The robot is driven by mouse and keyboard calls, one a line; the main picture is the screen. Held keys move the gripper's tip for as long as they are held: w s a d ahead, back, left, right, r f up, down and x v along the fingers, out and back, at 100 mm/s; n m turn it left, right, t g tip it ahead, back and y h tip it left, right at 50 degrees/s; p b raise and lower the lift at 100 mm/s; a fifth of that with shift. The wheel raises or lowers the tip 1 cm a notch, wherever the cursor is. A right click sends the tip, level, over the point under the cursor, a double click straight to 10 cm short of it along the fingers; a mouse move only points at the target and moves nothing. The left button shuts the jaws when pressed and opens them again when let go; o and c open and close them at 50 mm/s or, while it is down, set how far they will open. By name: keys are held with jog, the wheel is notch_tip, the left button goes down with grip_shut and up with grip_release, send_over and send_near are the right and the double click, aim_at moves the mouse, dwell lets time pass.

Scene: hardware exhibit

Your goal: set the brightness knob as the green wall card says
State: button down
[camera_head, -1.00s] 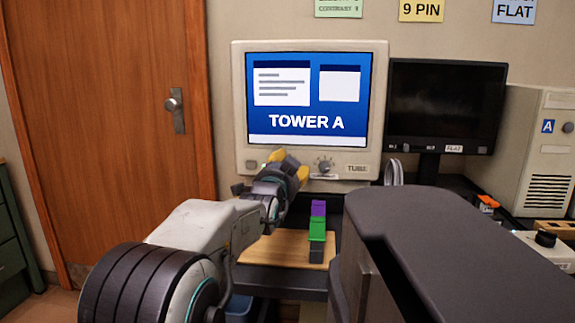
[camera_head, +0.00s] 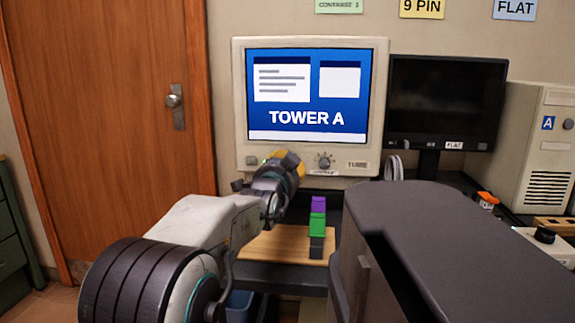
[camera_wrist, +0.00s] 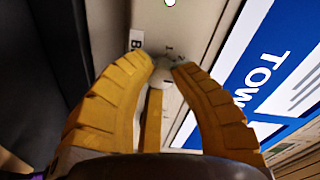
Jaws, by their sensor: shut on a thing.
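The beige CRT monitor (camera_head: 306,185) shows "TOWER A" on a blue screen. My gripper (camera_head: 291,163) is at its lower front panel, left of the contrast knob (camera_head: 324,160), and hides the brightness knob in the head view. In the wrist view my yellow fingers (camera_wrist: 161,64) are shut on the grey brightness knob (camera_wrist: 157,72), beside a label starting with "B" (camera_wrist: 136,40). Small dial marks show around the knob, but its setting is unclear. The green wall card (camera_head: 338,5) is cut off at the top; only a contrast line shows, its digit hard to read.
Below the monitor, a wooden board (camera_head: 265,246) holds stacked purple, green and dark blocks (camera_head: 317,222). A dark flat monitor (camera_head: 445,105) and beige computer tower (camera_head: 540,150) stand to the right. A wooden door (camera_head: 110,110) is at left.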

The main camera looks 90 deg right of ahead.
jog(key=shift+f+m+b, duration=0.1)
jog(key=shift+m+b, duration=0.2)
jog(key=shift+b, duration=0.25)
jog(key=shift+w+r+m+y+b, duration=0.15)
jog(key=shift+m+b, duration=0.6)
jog(key=shift+m, duration=0.8)
jog(key=shift+s+r+m+y+b, duration=0.15)
jog(key=shift+m+b, duration=0.6)
jog(key=shift+m, duration=0.8)
jog(key=shift+w, duration=0.15)
jog(key=c, duration=1)
grip_release()
jog(key=shift+d+f+t, duration=0.1)
jog(key=shift+t, duration=0.2)
jog(key=shift+c, duration=0.2)
jog(key=v, duration=1.2)
jog(key=shift+o, duration=0.4)
jog(key=shift+w, duration=0.1)
